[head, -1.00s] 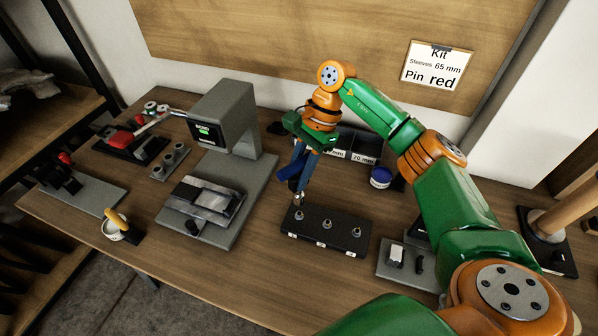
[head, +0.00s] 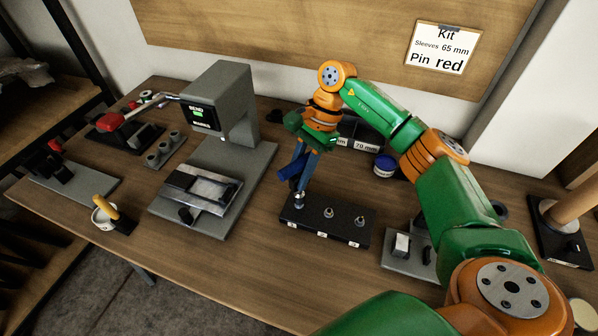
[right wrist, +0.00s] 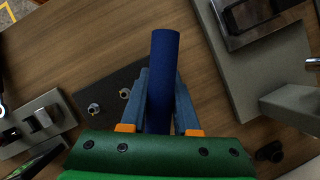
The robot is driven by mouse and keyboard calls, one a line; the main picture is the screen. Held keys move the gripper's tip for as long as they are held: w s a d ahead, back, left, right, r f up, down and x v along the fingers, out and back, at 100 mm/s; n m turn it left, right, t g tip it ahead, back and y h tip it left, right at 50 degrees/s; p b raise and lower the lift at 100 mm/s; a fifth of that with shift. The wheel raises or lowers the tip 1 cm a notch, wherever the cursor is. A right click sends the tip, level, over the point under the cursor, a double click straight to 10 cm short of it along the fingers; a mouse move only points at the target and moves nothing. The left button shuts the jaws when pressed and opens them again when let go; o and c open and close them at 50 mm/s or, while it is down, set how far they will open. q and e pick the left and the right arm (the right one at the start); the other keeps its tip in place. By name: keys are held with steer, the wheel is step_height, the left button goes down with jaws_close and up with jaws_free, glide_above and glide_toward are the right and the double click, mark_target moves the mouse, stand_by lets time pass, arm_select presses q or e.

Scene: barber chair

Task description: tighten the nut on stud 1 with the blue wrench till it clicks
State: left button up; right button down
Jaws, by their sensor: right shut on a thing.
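The black stud block (head: 325,227) lies on the bench, with several small labels too small to read. Its middle stud (head: 329,212) and right stud (head: 360,219) stand clear, each with a metal nut. My right gripper (head: 301,160) is shut on the blue wrench (head: 289,171), above the block's left end. The wrench's metal lower end (head: 298,194) is at the left stud and hides it; I cannot tell how fully it sits on the nut. In the right wrist view the blue handle (right wrist: 162,75) stands between my fingers. My left gripper is out of view.
A grey press (head: 222,125) with a lit screen stands left of the block. A grey fixture (head: 408,257) sits close on the right. A blue-lidded jar (head: 384,166) and labelled bins (head: 366,144) are behind. Bare bench lies in front of the block.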

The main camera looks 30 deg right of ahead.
steer(key=shift+f+b, duration=0.7)
steer(key=shift+b, duration=0.05)
stand_by(0.6)
steer(key=m+t, duration=0.2)
steer(key=m, duration=0.2)
steer(key=shift+m, duration=0.4)
steer(key=m+t, duration=0.1)
steer(key=m, duration=0.1)
steer(key=shift+f+m+b, duration=0.1)
steer(key=shift+m+b, duration=0.25)
steer(key=shift+m, duration=0.05)
steer(key=shift+m+t+h, duration=0.3)
steer(key=shift+m+t, duration=0.1)
steer(key=shift+m, duration=0.4)
